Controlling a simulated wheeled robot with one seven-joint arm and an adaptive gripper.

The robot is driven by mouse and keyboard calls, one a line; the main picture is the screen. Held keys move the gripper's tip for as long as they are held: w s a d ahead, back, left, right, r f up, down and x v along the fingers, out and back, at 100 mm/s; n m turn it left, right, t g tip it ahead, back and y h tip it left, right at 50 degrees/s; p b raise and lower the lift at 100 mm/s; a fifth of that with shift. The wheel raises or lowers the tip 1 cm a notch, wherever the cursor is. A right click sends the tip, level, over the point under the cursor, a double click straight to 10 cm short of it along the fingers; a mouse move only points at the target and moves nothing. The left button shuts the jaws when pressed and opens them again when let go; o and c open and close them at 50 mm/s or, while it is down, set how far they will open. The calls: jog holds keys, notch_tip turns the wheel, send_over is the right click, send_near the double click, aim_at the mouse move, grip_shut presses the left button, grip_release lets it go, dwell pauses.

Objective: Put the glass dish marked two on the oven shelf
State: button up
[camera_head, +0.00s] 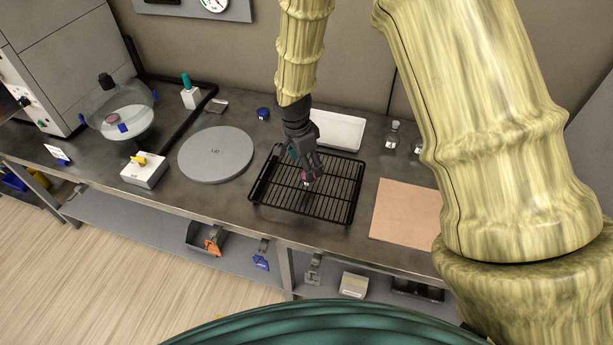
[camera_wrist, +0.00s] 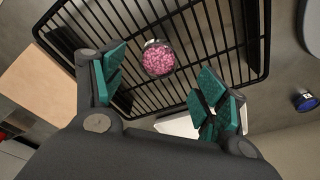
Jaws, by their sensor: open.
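The black wire oven shelf (camera_head: 262,193) lies on the bench below my arm and fills much of the wrist view (camera_wrist: 262,70). A small round glass dish with pink contents (camera_wrist: 158,58) is on the shelf's bars, near the middle. My gripper (camera_head: 307,172) points down over the shelf. In the wrist view its green-padded fingers (camera_wrist: 160,87) are spread, one on each side of the dish and apart from it.
A white tray (camera_head: 340,131) is behind the shelf. A tan mat (camera_head: 404,209) and small glass jars (camera_head: 393,136) are to the right. A blue-capped item (camera_head: 263,113) stands behind.

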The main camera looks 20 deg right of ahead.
jog(key=shift+w+d+f+p, duration=0.15)
jog(key=shift+f+p, duration=0.15)
jog(key=shift+f, duration=0.45)
jog(key=shift+s+d+f+p, duration=0.15)
jog(key=shift+f+p, duration=0.2)
jog(key=shift+f, duration=0.4)
jog(key=shift+w+d+f+p, duration=0.15)
jog(key=shift+f+p, duration=0.15)
jog(key=shift+f, duration=0.45)
jog(key=shift+c, duration=0.2)
jog(key=c, duration=1.2)
jog(key=shift+o, duration=0.2)
jog(key=shift+r, duration=0.15)
